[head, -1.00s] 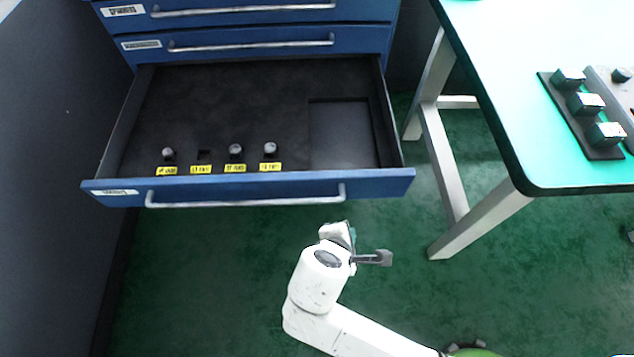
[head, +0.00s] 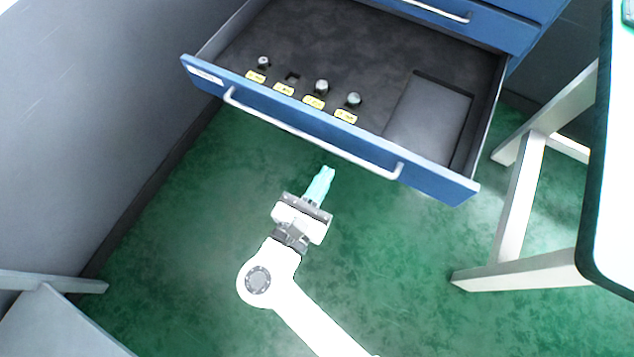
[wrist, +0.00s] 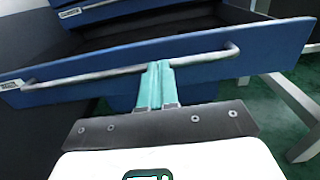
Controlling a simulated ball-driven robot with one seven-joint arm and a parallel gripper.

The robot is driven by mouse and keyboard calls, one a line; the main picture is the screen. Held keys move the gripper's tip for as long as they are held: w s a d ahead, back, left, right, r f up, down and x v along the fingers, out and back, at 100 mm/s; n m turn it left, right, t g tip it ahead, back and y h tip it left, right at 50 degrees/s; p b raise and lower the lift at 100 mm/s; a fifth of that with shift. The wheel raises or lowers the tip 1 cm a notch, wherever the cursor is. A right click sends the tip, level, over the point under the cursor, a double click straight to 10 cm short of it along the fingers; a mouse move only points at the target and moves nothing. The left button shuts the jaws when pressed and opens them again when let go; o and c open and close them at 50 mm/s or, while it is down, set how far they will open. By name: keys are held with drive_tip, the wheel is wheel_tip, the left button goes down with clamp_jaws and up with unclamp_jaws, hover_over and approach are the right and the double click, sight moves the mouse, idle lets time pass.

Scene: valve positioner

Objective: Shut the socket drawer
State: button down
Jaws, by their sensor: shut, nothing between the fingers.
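The socket drawer (head: 428,180) is pulled open from the blue cabinet, with a silver bar handle (head: 310,138) along its front. Inside, several small sockets (head: 321,87) stand in a row behind yellow labels, and one labelled slot looks empty. A rectangular recess (head: 430,117) lies at the right of the drawer. My gripper (head: 326,172) is shut and empty, its teal fingers pointing at the drawer front from just outside it. In the wrist view the fingers (wrist: 158,72) overlap the handle (wrist: 85,76) and drawer front (wrist: 200,60); I cannot tell whether they touch.
A closed blue drawer (head: 475,22) is above. A table (head: 612,200) with pale legs (head: 520,200) stands at the right. A grey wall or panel (head: 90,120) is at the left. Green floor (head: 180,220) is free in front of the drawer.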

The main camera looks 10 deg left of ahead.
sight(350, 133)
drive_tip(key=b+x, duration=0.1)
drive_tip(key=x, duration=0.7)
drive_tip(key=shift+w+d, duration=0.15)
drive_tip(key=shift+w, duration=0.2)
drive_tip(key=shift+w, duration=0.1)
drive_tip(key=shift+w+d, duration=0.15)
drive_tip(key=shift+w, duration=0.1)
drive_tip(key=b+x, duration=0.4)
drive_tip(key=x, duration=0.6)
drive_tip(key=b+x, duration=0.4)
drive_tip(key=x, duration=0.7)
drive_tip(key=b+x, duration=0.4)
drive_tip(key=x, duration=0.7)
drive_tip(key=shift+f, duration=0.3)
drive_tip(key=shift+w+d+r+b, duration=0.1)
drive_tip(key=shift+w+d+b, duration=0.1)
drive_tip(key=shift+w+b, duration=0.35)
